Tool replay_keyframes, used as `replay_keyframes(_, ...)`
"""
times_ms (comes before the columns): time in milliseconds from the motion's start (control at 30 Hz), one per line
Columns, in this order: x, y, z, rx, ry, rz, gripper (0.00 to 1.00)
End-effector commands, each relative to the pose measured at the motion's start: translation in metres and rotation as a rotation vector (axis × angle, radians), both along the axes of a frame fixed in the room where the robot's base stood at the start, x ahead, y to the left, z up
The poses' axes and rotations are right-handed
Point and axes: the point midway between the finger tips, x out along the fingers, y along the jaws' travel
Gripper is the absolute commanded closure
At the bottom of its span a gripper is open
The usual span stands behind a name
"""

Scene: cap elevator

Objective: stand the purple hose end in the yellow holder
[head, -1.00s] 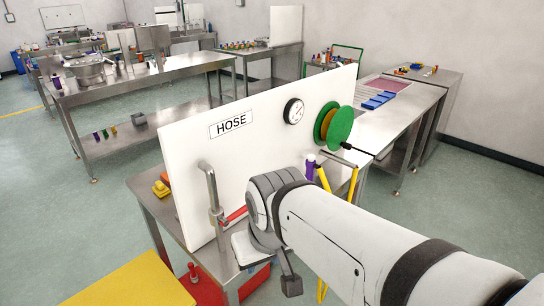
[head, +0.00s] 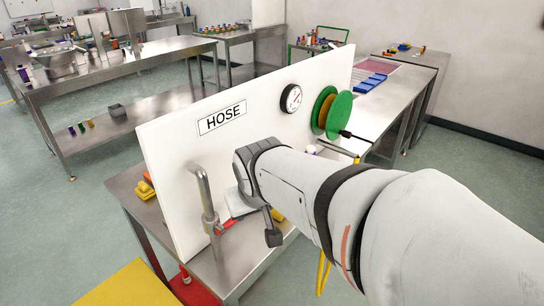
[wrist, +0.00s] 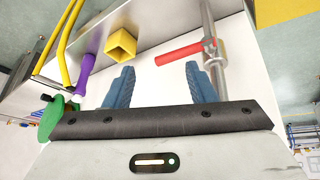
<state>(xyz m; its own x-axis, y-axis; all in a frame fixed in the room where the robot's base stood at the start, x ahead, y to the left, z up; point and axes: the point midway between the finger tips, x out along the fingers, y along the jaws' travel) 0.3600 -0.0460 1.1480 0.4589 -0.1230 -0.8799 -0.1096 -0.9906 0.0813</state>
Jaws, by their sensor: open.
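In the wrist view the purple hose end (wrist: 84,72) is at the left, joined to the yellow hose (wrist: 66,40) beside it. The yellow holder (wrist: 121,44), a square open tube, stands on the metal bench between the hose end and the red handle. My gripper (wrist: 160,74) is open and empty, its blue fingers apart, with the white panel behind them. The holder lies beyond the left finger; the hose end is farther left. In the head view my arm hides most of this; a bit of yellow, likely the holder (head: 278,215), shows beneath it.
A metal pipe (head: 204,200) with a red handle (wrist: 180,54) stands close to the right finger. The white HOSE panel (head: 180,150) carries a gauge (head: 291,98) and a green reel (head: 338,116). A yellow surface (head: 128,286) is at the lower left.

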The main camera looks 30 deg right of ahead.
Motion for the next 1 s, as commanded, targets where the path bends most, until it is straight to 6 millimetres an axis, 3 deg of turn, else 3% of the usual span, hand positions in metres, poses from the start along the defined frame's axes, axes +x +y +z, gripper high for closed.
replay_keyframes(33, 0.024, -0.024, -0.023, -0.032, -0.057, -0.041, 0.49)
replay_keyframes(200, 0.097, -0.107, -0.055, -0.139, -0.308, -0.111, 0.49)
replay_keyframes(400, 0.151, -0.195, -0.097, -0.198, -0.588, -0.104, 0.49)
replay_keyframes(533, 0.165, -0.241, -0.129, -0.182, -0.757, -0.060, 0.49)
replay_keyframes(700, 0.162, -0.278, -0.164, -0.118, -0.935, 0.002, 0.49)
replay_keyframes(833, 0.153, -0.293, -0.180, -0.070, -1.027, 0.036, 0.49)
replay_keyframes(1000, 0.150, -0.299, -0.185, -0.037, -1.081, 0.060, 0.49)
